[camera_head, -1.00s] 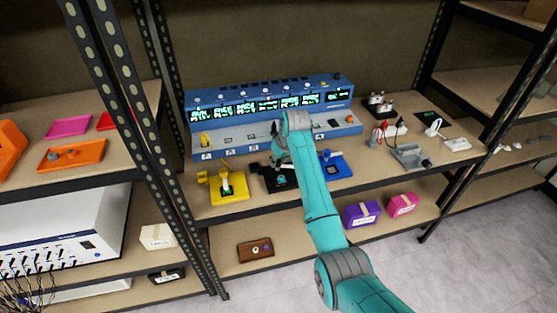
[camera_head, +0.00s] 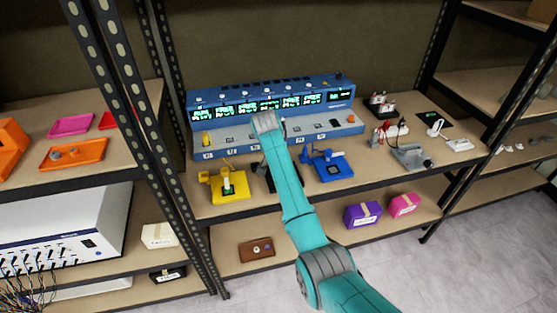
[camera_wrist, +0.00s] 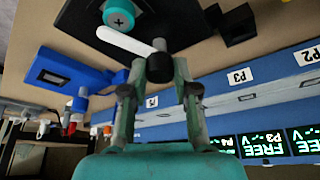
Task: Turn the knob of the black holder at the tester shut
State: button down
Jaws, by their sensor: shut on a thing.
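The black holder (camera_wrist: 85,25) is at the top of the wrist view, with a teal round part (camera_wrist: 119,14) and a white lever (camera_wrist: 125,43). A dark knob (camera_wrist: 160,67) is at the lever's end, between the fingertips. My gripper (camera_wrist: 158,80) is shut on this knob.
The yellow holder (camera_head: 229,186) is left of the black one, the blue holder (camera_head: 333,167) right. A grey device (camera_head: 411,157) and red-and-white plugs (camera_head: 391,129) stand further right. A shelf post (camera_head: 180,150) rises at the left.

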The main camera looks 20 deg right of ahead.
jog(key=shift+a+m+g+h, duration=0.1)
jog(key=shift+m+g+h, duration=0.3)
jog(key=shift+m, duration=1.1)
jog(key=c, duration=0.9)
grip_release()
jog(key=shift+r, duration=0.1)
jog(key=v, duration=1.1)
jog(key=shift+a+r, duration=0.1)
jog(key=shift+r, duration=0.3)
